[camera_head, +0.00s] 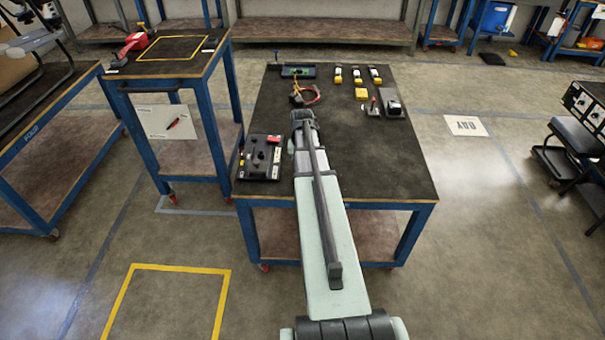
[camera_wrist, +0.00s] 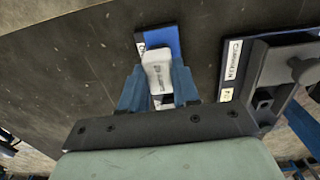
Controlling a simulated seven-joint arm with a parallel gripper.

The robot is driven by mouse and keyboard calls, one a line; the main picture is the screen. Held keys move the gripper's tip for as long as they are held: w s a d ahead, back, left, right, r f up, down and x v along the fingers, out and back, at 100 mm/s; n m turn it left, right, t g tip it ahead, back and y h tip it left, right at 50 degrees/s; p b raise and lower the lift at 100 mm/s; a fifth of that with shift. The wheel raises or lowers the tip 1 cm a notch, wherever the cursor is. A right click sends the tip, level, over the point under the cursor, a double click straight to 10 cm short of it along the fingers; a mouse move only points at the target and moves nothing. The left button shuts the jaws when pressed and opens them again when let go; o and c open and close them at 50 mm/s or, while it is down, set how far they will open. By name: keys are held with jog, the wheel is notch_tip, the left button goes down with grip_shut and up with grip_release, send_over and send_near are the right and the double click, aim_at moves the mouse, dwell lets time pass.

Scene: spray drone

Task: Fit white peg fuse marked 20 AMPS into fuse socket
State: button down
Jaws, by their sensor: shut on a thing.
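The white peg fuse (camera_wrist: 157,72), with small blurred print on its face, is held between the blue fingers of my gripper (camera_wrist: 159,80) in the wrist view. My gripper is shut on it above the dark table. In the head view my own arm covers the gripper and the fuse. A black board (camera_head: 258,158) with small parts on it lies on the table's left front part. In the wrist view a black panel with white labels (camera_wrist: 232,60) is to the right of the fuse, apart from it. I cannot make out the fuse socket for certain.
A blue plate with a white label (camera_wrist: 160,40) lies just beyond the fuse in the wrist view. The table's right front is clear.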

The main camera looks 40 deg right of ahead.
jog(key=shift+r, duration=2.35)
jog(key=shift+a, duration=0.1)
jog(key=shift+w+a, duration=0.2)
jog(key=shift+a, duration=0.05)
jog(key=w+a+r, duration=0.1)
jog(key=w, duration=0.9)
jog(key=w+a+r, duration=0.2)
jog(key=w, duration=0.8)
jog(key=shift+r, duration=0.1)
